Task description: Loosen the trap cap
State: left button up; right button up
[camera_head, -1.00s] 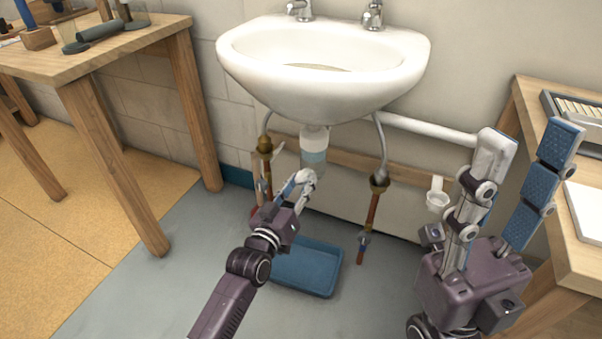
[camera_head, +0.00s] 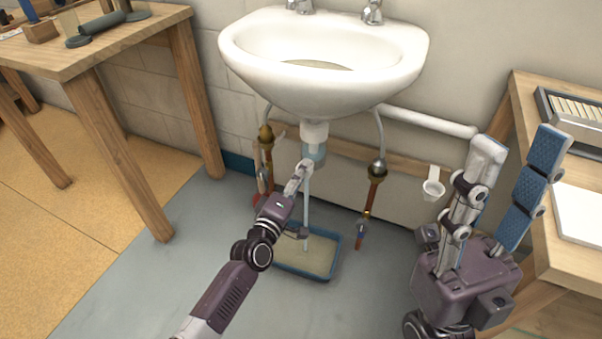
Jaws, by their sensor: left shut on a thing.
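The white and translucent trap (camera_head: 314,142) hangs below the white sink (camera_head: 250,75). My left gripper (camera_head: 302,172) is shut at the trap's lower end, most likely on the trap cap, which its fingers hide. A pale stream of water (camera_head: 306,213) runs down from there into the blue tray (camera_head: 338,263) on the floor, which holds murky beige liquid. My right gripper (camera_head: 516,150) is open and empty at the right, its two fingers pointing up and well apart, away from the trap.
Supply pipes with brass fittings stand left (camera_head: 266,145) and right (camera_head: 375,180) of the trap. A small white cup (camera_head: 433,188) is at the wall. Wooden tables stand left (camera_head: 95,50) and right (camera_head: 570,260). The grey floor (camera_head: 150,290) at front left is clear.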

pick_arm(q)
jog(key=n, duration=0.5)
jog(key=shift+b, duration=0.3)
dwell(0.4)
jog(key=o, duration=1.2)
jog(key=shift+c, duration=0.2)
jog(key=shift+s, duration=0.1)
jog(key=v, duration=1.1)
jog(key=shift+s+a, duration=0.15)
jog(key=shift+s, duration=0.25)
